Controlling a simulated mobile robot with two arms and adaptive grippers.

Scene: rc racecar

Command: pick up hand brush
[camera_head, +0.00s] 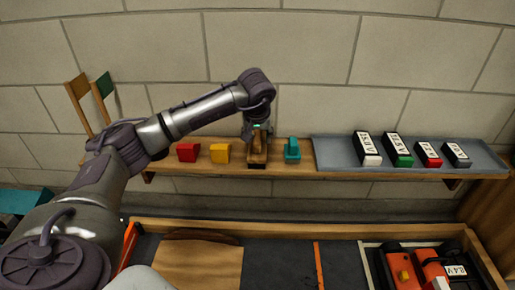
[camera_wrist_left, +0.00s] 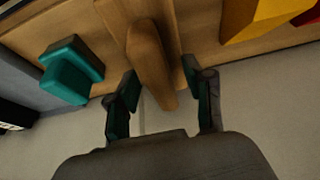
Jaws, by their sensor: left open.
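The brown wooden hand brush (camera_head: 257,158) is on the wall shelf, between a yellow block and a teal piece. Its bristles cannot be made out. My left gripper (camera_head: 258,134) is over it and hides part of it. In the left wrist view, the brush's long wooden handle (camera_wrist_left: 150,62) points toward the palm and lies between the two fingers of the open left gripper (camera_wrist_left: 160,77). Gaps show on both sides of the handle near the fingertips. My right gripper is not in view.
On the wooden shelf (camera_head: 345,174) stand a red block (camera_head: 187,152), a yellow block (camera_head: 220,153) and a teal piece (camera_head: 292,150). A grey tray (camera_head: 335,153) holds several labelled boxes. Below is a wooden-edged bench (camera_head: 300,231) with orange equipment (camera_head: 402,268) at right.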

